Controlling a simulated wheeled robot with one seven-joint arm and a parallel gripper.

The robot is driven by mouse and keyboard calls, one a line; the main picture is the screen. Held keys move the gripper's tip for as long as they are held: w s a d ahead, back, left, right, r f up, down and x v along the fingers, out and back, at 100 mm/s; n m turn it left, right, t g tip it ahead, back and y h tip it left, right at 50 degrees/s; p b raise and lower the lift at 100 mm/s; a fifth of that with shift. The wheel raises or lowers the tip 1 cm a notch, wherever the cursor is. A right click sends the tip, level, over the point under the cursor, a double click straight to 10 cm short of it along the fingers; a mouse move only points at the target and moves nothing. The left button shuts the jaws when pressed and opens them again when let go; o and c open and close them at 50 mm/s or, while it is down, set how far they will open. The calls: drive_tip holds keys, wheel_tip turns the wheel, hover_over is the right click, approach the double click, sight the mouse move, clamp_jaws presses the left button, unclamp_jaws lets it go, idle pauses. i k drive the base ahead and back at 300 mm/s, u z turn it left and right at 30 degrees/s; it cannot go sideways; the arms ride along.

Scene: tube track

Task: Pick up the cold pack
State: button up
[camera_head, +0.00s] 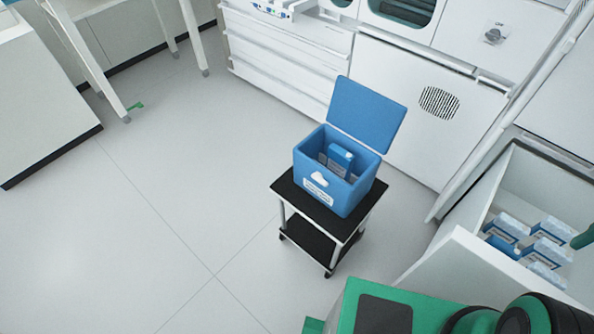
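Several white-and-blue packs (507,229) lie in an open white drawer or chest (443,262) at the right; they may be cold packs, but no label is readable. An open blue cooler box (358,196) stands on a small black-topped cart (287,188) in the middle, its lid (367,116) raised at the back. A blue-and-white item (341,155) sits inside the cooler; I cannot tell whether it is a cold pack. Green and black parts of my own body show at the bottom right.
White cabinets (395,100) with drawers (285,50) line the back. A white-legged table (85,55) and a white cabinet (40,110) stand at the upper left. A small green object (135,106) lies on the floor. The floor (130,230) left of the cart is clear.

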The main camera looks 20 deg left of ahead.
sight(339, 161)
drive_tip(key=z, duration=0.6)
drive_tip(key=k, duration=0.85)
drive_tip(key=u, duration=1)
drive_tip(key=i, duration=1)
drive_tip(key=z, duration=0.05)
